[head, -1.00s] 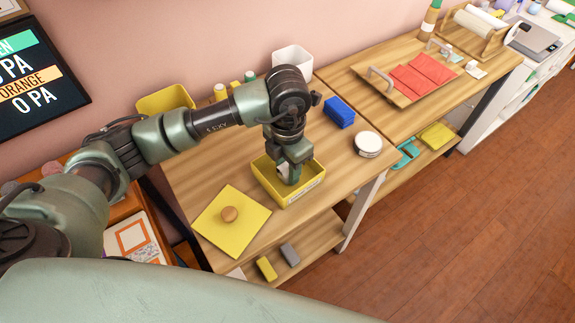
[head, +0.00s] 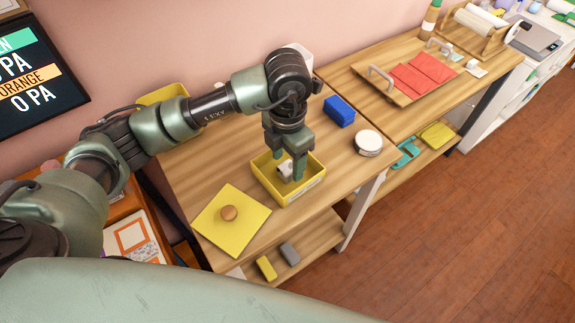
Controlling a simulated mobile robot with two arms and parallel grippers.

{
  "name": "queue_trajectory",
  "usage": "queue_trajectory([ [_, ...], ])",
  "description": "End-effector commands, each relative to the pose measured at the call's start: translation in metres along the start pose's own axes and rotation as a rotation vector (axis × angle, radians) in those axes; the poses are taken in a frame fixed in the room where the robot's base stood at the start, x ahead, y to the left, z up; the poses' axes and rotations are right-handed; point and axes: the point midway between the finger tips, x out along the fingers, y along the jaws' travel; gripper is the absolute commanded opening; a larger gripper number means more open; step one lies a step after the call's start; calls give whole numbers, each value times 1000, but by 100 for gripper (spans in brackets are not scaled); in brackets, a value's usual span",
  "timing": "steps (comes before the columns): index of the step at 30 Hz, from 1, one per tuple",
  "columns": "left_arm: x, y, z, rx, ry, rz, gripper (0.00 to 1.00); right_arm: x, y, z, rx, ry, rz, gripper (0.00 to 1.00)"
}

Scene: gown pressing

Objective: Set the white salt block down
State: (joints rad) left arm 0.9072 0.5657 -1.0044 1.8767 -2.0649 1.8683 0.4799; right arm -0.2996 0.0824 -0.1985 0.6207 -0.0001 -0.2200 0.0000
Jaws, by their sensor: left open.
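The white salt block (head: 285,171) lies inside the yellow tray (head: 305,193) on the wooden table, partly hidden by my gripper. My left gripper (head: 287,171) is open above the tray, with its fingers reaching down into it around the block. I cannot tell whether a finger touches the block. My right gripper is not in view.
A yellow lid with a round wooden knob (head: 229,213) lies left of the tray. A blue block (head: 339,111) and a round white-topped tin (head: 368,142) stand to the right. A board with red cloths (head: 422,75) lies farther right.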

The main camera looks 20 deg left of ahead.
Motion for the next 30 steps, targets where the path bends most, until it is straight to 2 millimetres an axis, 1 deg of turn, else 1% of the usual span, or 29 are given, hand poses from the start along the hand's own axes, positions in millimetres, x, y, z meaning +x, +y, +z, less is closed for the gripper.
queue_trajectory([
  [1, -11, 1, 2, 1, -7, 2, 57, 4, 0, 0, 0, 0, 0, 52],
  [6, -49, 0, 1, 3, -6, 2, 57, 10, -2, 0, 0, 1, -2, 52],
  [9, -68, 0, 1, 2, -4, 2, 57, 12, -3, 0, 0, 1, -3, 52],
  [12, -83, 0, 1, 1, -2, 2, 57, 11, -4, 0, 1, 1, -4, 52],
  [15, -91, 0, 0, 0, -1, 1, 57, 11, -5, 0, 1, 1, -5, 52],
  [18, -94, 0, 0, 0, -1, 1, 57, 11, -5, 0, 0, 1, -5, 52],
  [30, -95, 0, 0, 0, 0, 0, 57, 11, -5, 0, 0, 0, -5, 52],
])
